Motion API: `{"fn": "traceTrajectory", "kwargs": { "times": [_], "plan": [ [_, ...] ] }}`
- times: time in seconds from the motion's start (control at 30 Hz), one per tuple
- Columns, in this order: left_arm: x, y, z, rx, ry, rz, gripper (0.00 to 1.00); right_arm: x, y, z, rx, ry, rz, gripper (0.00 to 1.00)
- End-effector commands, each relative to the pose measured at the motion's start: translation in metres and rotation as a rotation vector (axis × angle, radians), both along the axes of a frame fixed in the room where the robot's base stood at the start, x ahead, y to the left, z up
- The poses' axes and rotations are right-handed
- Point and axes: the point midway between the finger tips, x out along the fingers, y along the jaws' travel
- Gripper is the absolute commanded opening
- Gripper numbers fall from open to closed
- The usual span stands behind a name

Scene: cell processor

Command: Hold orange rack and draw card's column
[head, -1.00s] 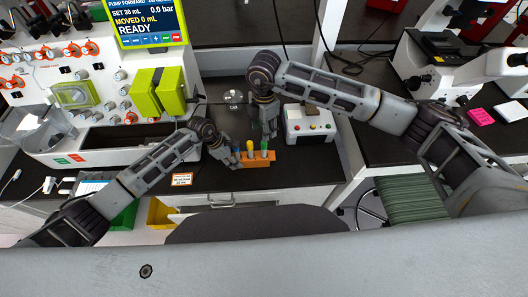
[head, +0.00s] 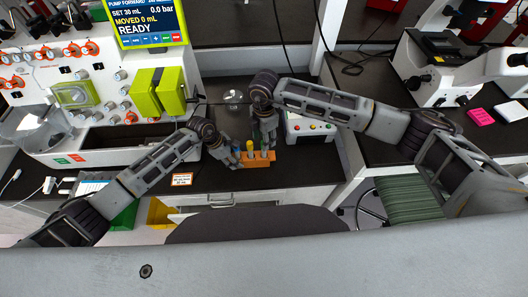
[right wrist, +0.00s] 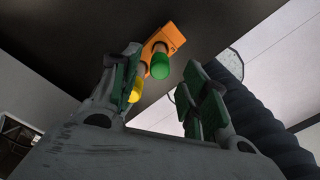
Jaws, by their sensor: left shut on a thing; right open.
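The small orange rack (head: 258,164) sits on the dark bench with capped columns upright in it. My left gripper (head: 238,160) is shut on the rack's left end. A yellow-capped column (head: 249,146) stands near the left of the rack. My right gripper (head: 264,146) is open just above the rack and partly hides the other columns. In the right wrist view, a green cap (right wrist: 160,67) lies between the open fingers, closer to the left finger. A yellow cap (right wrist: 134,91) shows partly behind that finger. The orange-and-white card (head: 182,180) lies left of the rack; its print is too small to read.
A white box with coloured buttons (head: 310,127) stands just right of my right gripper. The pump unit with its screen (head: 149,22) fills the back left. A yellow bin (head: 160,213) sits below the bench's front edge. A microscope (head: 450,70) stands far right.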

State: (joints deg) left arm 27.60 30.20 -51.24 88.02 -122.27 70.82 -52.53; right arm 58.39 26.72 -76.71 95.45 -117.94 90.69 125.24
Motion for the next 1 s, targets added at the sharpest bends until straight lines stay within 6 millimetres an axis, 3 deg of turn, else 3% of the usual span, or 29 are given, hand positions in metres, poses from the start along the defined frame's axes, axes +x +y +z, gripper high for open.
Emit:
{"fn": "traceTrajectory", "kwargs": {
  "times": [0.4, 0.87, 1.0],
  "plan": [
    [0.0, 0.0, 0.0, 0.0, -0.001, 0.0, 0.0, 0.0, 0.001, -0.031, 0.002, -0.001, 0.0, 0.45],
    [0.0, 0.0, 0.0, 0.0, 0.0, 0.0, 0.0, 0.0, 0.0, -0.036, 0.001, -0.001, 0.0, 0.45],
    [0.0, 0.0, 0.0, 0.0, 0.0, 0.0, 0.0, 0.0, 0.0, -0.036, 0.001, -0.001, 0.0, 0.27]
  ]
}}
